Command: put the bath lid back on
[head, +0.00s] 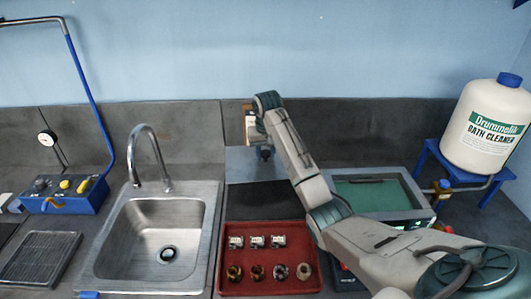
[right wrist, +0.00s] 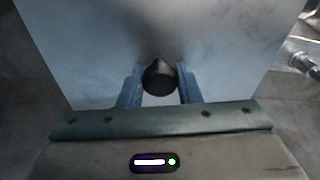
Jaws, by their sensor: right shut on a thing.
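The bath (head: 418,201) is a pale grey box at the right, with a green surface showing inside its rim and no lid on it. My arm hides its front left part. The lid (head: 238,162) is a flat grey-blue plate left of the bath, behind a dark mat. It fills much of the right wrist view (right wrist: 90,50). My right gripper (head: 265,154) is over the lid, its blue fingers (right wrist: 160,88) shut on the lid's black knob (right wrist: 158,76). I cannot tell whether the lid is raised or resting. My left gripper is not in view.
A red tray (head: 270,289) with several small parts is in front of the mat (head: 255,197). A steel sink (head: 135,235) is at the left.

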